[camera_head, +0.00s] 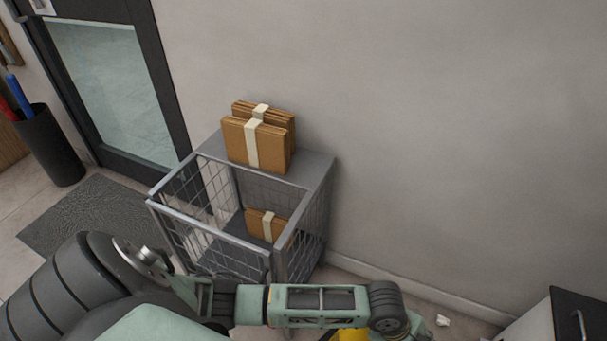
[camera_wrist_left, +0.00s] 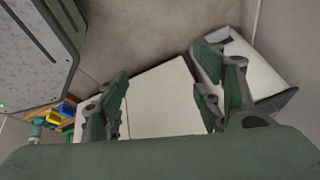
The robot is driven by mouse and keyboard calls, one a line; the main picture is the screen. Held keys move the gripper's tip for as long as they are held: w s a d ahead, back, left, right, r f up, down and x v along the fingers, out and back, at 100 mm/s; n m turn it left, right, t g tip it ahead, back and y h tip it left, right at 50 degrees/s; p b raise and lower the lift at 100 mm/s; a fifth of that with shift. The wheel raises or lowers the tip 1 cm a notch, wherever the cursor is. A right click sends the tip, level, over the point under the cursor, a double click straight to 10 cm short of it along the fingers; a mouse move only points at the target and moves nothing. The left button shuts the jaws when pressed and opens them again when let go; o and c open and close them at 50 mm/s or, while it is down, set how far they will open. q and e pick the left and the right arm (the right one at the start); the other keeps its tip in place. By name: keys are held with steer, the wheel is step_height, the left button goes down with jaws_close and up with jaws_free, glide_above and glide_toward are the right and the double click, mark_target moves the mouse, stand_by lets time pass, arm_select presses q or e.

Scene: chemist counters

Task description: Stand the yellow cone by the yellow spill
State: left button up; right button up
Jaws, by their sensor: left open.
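My left gripper (camera_wrist_left: 162,85) is open in the left wrist view, its two fingers wide apart with nothing between them. Pale white surfaces (camera_wrist_left: 160,95) lie behind the fingers. In the head view my left arm crosses the bottom of the picture, and its gripper is not visible there. A bright yellow patch (camera_head: 350,335) shows under the arm at the bottom edge, mostly hidden. I cannot tell whether it is the cone or the spill. My right gripper is in neither view.
A grey wire cage cart (camera_head: 316,205) holding brown packages (camera_head: 238,141) stands against the wall. A dark mat (camera_head: 90,212) and black bin (camera_head: 50,150) are left, by the glass door. A dark-topped cabinet (camera_head: 535,325) is lower right. Small coloured bins (camera_wrist_left: 65,110) show in the wrist view.

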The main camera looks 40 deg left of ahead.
arm_select(q)
steer(key=s+a+f+n+y, duration=0.2)
steer(key=s+a+f+n, duration=0.2)
steer(key=s+a+n, duration=0.2)
steer(key=s+a+f+n+y, duration=0.2)
steer(key=s+a+f+n, duration=0.3)
steer(key=a+n, duration=0.5)
steer(key=s+a, duration=0.2)
steer(key=a, duration=0.3)
steer(key=shift+f+t, duration=0.25)
steer(key=shift+t, duration=0.05)
